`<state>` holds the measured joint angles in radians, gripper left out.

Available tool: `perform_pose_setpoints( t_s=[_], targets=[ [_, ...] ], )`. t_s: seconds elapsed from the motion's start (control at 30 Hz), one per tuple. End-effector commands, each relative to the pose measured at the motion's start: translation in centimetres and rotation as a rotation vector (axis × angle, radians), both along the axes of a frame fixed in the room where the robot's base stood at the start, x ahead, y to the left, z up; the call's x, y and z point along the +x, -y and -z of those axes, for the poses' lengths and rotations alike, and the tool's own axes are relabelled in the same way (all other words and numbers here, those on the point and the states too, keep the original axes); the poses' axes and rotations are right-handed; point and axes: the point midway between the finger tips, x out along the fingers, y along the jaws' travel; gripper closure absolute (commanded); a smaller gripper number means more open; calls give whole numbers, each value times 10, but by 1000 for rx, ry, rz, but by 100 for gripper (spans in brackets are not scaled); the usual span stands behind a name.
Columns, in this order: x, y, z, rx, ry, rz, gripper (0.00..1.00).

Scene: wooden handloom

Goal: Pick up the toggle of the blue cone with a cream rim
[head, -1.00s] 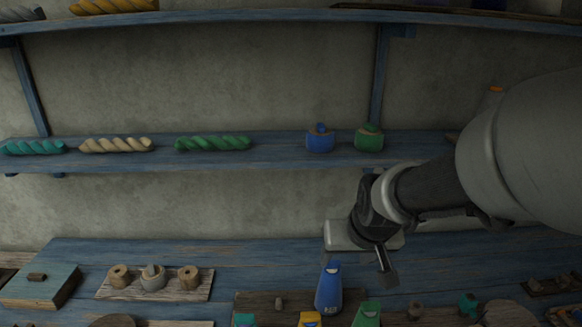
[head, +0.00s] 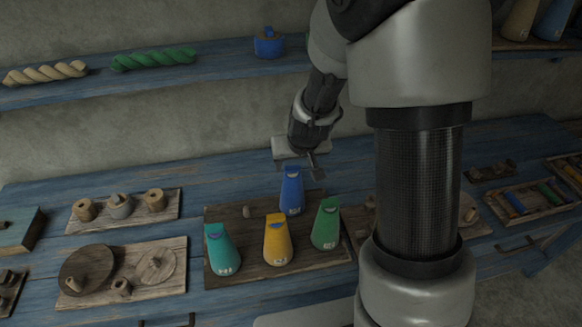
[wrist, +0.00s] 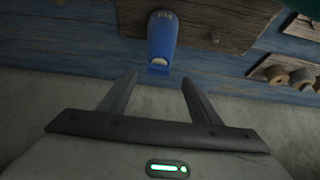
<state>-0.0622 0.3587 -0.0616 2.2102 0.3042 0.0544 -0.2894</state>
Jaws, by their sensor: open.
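The blue cone (head: 291,196) stands upright at the back of a dark wooden board (head: 226,238). A small pale cream patch shows near its top, below a flat blue toggle (head: 292,171). In the wrist view the cone (wrist: 162,35) points its narrow end toward my gripper, with the toggle (wrist: 158,69) nearest. My gripper (wrist: 158,80) is open and empty, its fingers on either side of the line to the toggle. In the head view my gripper (head: 299,166) is just behind and above the cone's top; contact cannot be told.
Teal (head: 221,250), yellow (head: 277,240) and green (head: 326,225) cones stand in front of the blue one on the board. A small peg (head: 246,211) is to its left. A spool board (head: 125,212) lies further left. A shelf (head: 215,73) runs above.

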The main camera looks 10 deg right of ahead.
Motion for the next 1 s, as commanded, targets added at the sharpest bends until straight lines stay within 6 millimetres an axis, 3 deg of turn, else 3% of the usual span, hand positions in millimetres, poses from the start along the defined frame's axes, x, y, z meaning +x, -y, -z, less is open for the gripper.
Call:
perform_pose_setpoints(
  t_s=[0.4,0.67,0.93,1.0],
  targets=[
    [28,4,41,1,-3,2,42],
    [30,3,43,0,0,0,42],
    [30,3,43,0,-1,0,84],
    [30,3,43,0,-1,0,86]
  ],
)
